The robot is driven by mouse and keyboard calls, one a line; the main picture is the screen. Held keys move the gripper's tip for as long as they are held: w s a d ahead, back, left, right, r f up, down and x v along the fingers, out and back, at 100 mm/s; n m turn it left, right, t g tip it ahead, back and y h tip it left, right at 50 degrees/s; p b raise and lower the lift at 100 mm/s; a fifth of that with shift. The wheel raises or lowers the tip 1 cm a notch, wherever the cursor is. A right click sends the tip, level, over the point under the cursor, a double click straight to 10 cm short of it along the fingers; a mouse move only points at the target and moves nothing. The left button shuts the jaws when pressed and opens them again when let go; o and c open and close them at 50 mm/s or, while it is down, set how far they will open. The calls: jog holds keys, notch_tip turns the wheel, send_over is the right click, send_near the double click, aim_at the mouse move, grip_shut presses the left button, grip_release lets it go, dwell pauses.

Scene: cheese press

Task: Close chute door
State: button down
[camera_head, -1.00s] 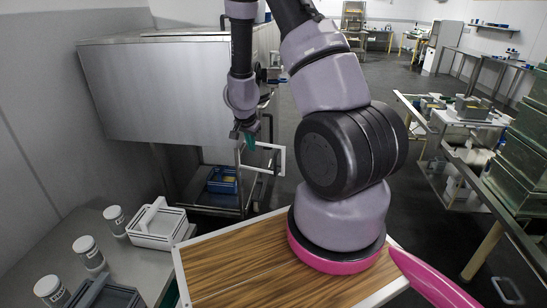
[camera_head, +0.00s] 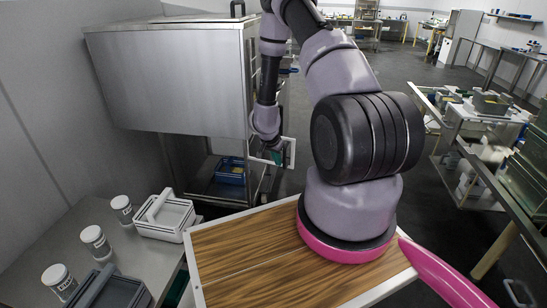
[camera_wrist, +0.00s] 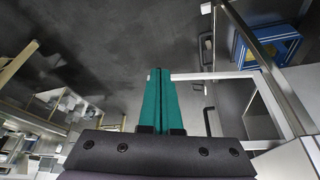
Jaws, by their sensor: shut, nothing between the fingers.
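A light-framed door panel (camera_head: 291,150), which appears to be the chute door, juts out from the right side of the large steel cabinet (camera_head: 170,80). It stands swung out from the cabinet. In the wrist view its pale frame (camera_wrist: 215,76) lies just right of my fingers. My gripper (camera_head: 278,157) is at this frame, with its teal fingers pointing down. In the wrist view the gripper (camera_wrist: 160,72) has its two fingers together with nothing between them. I cannot tell whether they touch the frame. My arm hides part of the cabinet's right side.
A blue crate (camera_head: 231,170) sits on the shelf below the cabinet; it also shows in the wrist view (camera_wrist: 270,45). White jars (camera_head: 96,242) and a white caddy (camera_head: 163,215) stand on the left counter (camera_head: 135,262).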

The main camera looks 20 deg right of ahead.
jog(key=shift+w+d, duration=0.3)
jog(key=shift+d, duration=0.2)
jog(key=shift+w+d, duration=0.3)
jog(key=shift+d, duration=0.2)
